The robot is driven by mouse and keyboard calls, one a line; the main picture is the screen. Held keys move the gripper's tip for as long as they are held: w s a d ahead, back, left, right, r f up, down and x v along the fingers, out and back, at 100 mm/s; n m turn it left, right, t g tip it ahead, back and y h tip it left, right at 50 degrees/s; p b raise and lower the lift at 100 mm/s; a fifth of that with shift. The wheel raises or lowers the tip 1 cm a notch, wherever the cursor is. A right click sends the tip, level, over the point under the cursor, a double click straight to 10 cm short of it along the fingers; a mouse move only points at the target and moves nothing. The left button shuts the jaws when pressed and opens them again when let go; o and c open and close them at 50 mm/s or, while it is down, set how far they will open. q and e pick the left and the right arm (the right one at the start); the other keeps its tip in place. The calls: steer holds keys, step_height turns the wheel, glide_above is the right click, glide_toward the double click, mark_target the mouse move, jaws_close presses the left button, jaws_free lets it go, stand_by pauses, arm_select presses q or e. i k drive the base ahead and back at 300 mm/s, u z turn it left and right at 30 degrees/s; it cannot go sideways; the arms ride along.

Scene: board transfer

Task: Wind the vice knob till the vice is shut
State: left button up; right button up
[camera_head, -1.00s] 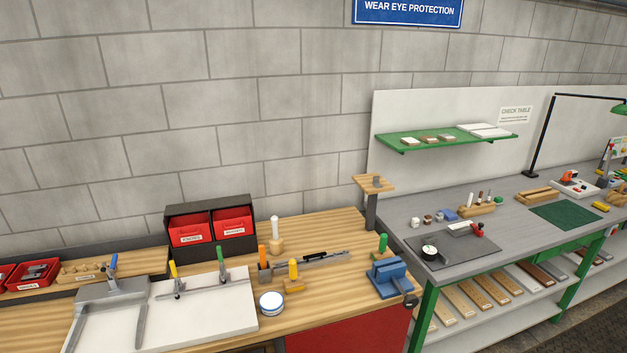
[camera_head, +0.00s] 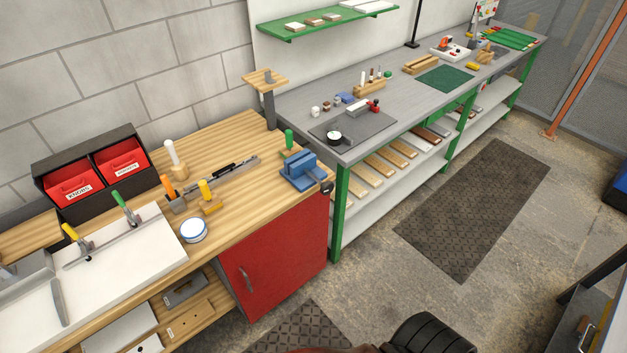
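The blue vice (camera_head: 300,172) sits at the front right corner of the wooden bench. Its dark round knob (camera_head: 326,187) sticks out past the bench's front edge. The gap between the jaws is too small here to tell whether they meet. Neither of my grippers is in view.
The wooden bench (camera_head: 228,152) also holds a green-handled tool (camera_head: 289,142) behind the vice and a white round tin (camera_head: 193,230). A red cabinet (camera_head: 285,255) is under the vice. A grey table (camera_head: 300,105) stands beyond. Floor (camera_head: 375,285) is open at the right.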

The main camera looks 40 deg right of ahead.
mark_target(327, 187)
steer(key=i, duration=0.6)
steer(key=z, duration=0.8)
